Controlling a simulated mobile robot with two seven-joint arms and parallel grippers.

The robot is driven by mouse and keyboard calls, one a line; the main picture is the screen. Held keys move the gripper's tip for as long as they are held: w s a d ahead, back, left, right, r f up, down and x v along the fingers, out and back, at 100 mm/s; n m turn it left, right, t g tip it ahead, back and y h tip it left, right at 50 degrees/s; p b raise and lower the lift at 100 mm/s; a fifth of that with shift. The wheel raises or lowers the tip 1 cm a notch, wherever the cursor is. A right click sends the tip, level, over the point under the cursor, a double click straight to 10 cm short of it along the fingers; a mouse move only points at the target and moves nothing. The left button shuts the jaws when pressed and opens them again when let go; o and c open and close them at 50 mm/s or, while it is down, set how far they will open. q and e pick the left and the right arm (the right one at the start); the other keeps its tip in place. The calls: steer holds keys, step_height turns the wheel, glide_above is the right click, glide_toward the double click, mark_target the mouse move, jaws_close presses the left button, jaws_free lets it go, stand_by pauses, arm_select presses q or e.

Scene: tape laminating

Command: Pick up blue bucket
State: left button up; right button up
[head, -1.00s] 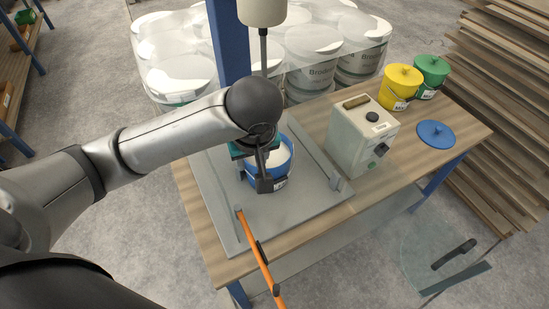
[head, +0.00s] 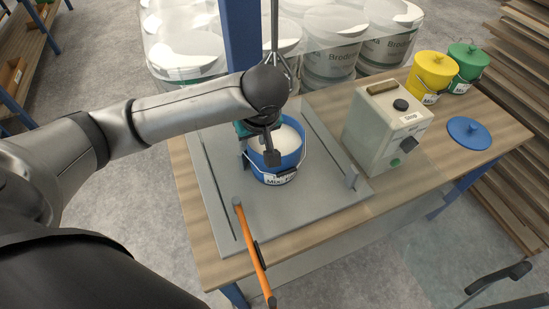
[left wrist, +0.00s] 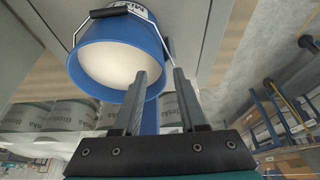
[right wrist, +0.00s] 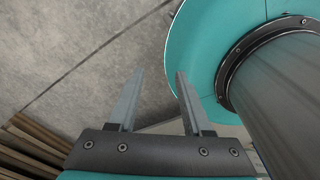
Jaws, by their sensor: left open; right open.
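The blue bucket (head: 285,165) stands upright on the grey plate of the table, with pale contents, a wire handle and a white label. The left gripper (head: 271,160) is open at the bucket's left side and partly hides it. In the left wrist view the open fingers (left wrist: 161,72) point at the blue bucket (left wrist: 97,32); one overlaps the pale contents and the other lies outside the rim, so the wall appears between them. I cannot tell whether they touch it. The right gripper (right wrist: 158,75) is open and empty over grey floor, away from the bucket.
A control box (head: 385,130) stands right of the bucket. A yellow bucket (head: 428,78), a green bucket (head: 465,65) and a blue lid (head: 469,132) are farther right. A blue post (head: 240,40) rises behind. An orange bar (head: 252,245) juts from the front edge.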

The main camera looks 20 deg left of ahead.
mark_target(250, 146)
arm_select(q)
steer(key=x, duration=0.2)
steer(key=b+x, duration=0.2)
steer(key=x, duration=0.1)
steer(key=shift+w+a+f, duration=0.2)
steer(key=shift+w+a, duration=0.15)
steer(key=shift+a, duration=0.05)
steer(key=shift+f, duration=0.15)
jaws_close()
arm_select(e)
steer(key=shift+w+d+f, duration=0.3)
steer(key=shift+w+f, duration=0.1)
steer(key=shift+f, duration=0.25)
steer(key=shift+w+d+f, duration=0.25)
steer(key=shift+w+f, duration=0.1)
steer(key=shift+f, duration=0.25)
arm_select(q)
steer(key=shift+s+a, duration=0.1)
arm_select(e)
steer(key=shift+w, duration=0.15)
steer(key=shift+w, duration=0.3)
